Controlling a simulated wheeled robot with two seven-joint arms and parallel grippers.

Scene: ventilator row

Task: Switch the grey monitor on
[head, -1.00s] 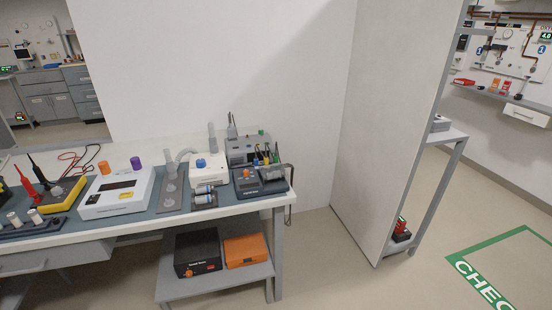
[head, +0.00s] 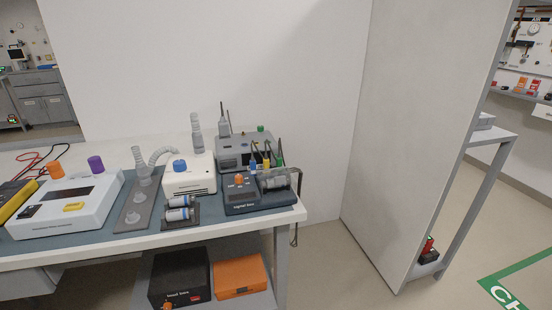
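I cannot make out for certain which thing is the grey monitor. A small dark-screened unit (head: 18,57) stands on the far counter at the left, too small to read. A grey boxy device (head: 232,152) stands at the back of the near bench, partly hidden by the things in front of it; its power state does not show. Neither of my grippers is in view.
The near bench (head: 100,254) holds a white device (head: 66,206), a white box unit (head: 190,182) and a dark blue-grey unit (head: 247,197). Black and orange boxes (head: 240,275) sit below. A tall pale partition (head: 420,130) stands right of the bench, with floor between.

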